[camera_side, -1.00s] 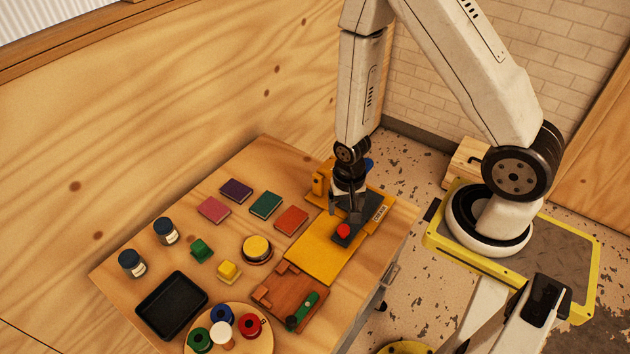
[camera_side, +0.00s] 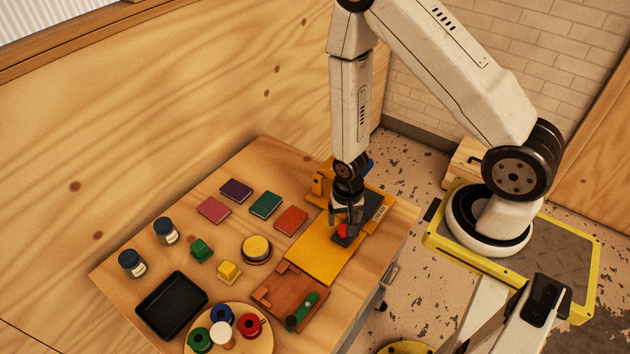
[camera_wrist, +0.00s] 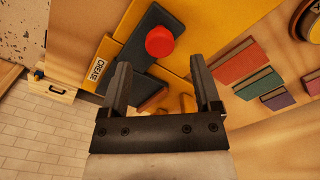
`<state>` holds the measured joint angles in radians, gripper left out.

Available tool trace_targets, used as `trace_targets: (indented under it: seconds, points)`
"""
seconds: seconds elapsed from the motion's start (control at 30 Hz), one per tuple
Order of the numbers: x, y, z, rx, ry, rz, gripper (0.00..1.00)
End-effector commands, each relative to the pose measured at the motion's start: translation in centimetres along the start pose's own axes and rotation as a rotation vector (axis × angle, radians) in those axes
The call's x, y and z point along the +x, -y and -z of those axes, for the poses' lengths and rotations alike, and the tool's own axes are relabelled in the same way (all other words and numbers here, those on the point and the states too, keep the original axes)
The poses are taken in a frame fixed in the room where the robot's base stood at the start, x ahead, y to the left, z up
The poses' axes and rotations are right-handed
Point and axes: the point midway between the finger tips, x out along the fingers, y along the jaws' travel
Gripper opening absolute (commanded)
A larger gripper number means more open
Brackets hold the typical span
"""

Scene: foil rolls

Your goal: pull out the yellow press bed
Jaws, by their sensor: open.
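The yellow press bed (camera_side: 318,257) is a flat plate on the wooden table, reaching out toward the front from under a dark press bar. It also shows in the wrist view (camera_wrist: 200,22). A red knob (camera_side: 342,231) stands on the dark bar; it shows clearly in the wrist view (camera_wrist: 159,41). A label reading CREASE (camera_wrist: 97,72) lies beside it. My gripper (camera_side: 345,222) is above the press, close to the red knob. In the wrist view my gripper (camera_wrist: 162,75) is open, with the knob beyond the fingertips. Whether a finger touches anything I cannot tell.
Coloured pads, including an orange one (camera_side: 291,221) and a green one (camera_side: 265,204), lie left of the press. A yellow-topped round (camera_side: 257,248) and a brown wooden board (camera_side: 287,300) are near the bed's front. A black tray (camera_side: 171,305) lies further left.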

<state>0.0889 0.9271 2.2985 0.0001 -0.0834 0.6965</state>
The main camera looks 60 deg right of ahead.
Motion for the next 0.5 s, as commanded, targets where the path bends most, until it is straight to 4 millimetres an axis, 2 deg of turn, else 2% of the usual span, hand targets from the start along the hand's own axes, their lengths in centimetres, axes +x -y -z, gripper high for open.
trace_targets:
  seconds: [0.2, 0.5]
  points:
    - [2.0, 0.0, 0.0, 0.000, 0.001, -0.001, 0.81]
    - [3.5, 0.0, 0.0, 0.000, 0.000, 0.000, 0.81]
